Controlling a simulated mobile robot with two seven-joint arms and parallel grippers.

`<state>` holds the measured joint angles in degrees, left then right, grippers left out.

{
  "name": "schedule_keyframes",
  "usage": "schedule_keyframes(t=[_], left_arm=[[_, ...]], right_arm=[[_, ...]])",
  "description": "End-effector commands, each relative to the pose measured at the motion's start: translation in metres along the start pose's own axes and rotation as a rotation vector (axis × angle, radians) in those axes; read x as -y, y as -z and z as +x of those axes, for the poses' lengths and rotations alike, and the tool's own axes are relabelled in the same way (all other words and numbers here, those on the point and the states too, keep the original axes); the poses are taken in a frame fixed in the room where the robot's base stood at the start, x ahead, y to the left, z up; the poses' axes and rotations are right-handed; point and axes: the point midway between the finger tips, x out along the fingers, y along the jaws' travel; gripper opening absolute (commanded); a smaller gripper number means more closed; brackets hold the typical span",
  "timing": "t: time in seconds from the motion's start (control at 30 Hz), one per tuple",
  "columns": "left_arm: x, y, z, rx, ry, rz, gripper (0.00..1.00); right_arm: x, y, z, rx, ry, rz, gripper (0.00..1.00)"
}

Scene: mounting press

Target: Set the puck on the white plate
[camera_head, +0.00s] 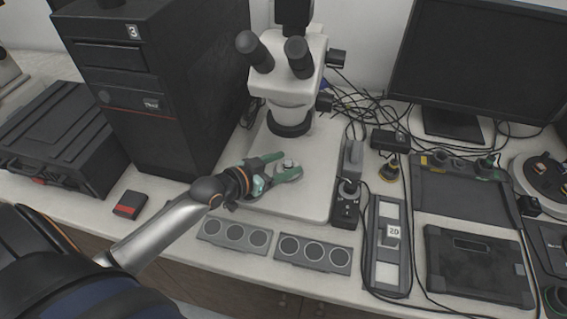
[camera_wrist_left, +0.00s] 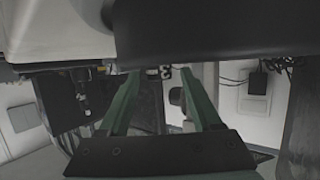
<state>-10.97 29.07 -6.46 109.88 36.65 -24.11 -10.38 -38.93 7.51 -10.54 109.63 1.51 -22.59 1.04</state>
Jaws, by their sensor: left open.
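My left gripper (camera_head: 284,166) reaches in over the pale base of the microscope (camera_head: 292,95), with its two green fingers apart. A small grey round piece, apparently the puck (camera_head: 289,162), shows between the fingertips. It seems to sit on a small round plate (camera_head: 287,172) at the microscope's foot, partly hidden by the fingers. I cannot tell whether the fingers touch the puck. In the left wrist view the gripper (camera_wrist_left: 160,76) is open, and no puck can be made out between its fingers. My right gripper is not in view.
The microscope column and eyepieces rise behind the gripper, and a black computer tower (camera_head: 160,95) stands at the left. Grey three-hole blocks (camera_head: 313,253) lie at the front edge. Cables (camera_head: 365,110), a control box (camera_head: 347,205) and a monitor (camera_head: 480,55) are to the right.

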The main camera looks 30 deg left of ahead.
Motion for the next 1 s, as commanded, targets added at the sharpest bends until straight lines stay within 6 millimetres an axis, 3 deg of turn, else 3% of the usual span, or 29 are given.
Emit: schedule_keyframes(t=[0.27, 0.8, 1.0], left_arm=[[0.0, 0.002, -0.007, 0.001, 0.001, 0.0, 0.65], [0.0, 0.001, -0.09, 0.004, -0.002, 0.002, 0.65], [0.0, 0.001, -0.111, 0.003, 0.0, -0.001, 0.65]], right_arm=[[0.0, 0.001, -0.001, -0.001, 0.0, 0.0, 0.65], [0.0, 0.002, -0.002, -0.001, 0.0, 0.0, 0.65], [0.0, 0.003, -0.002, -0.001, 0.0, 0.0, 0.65]])
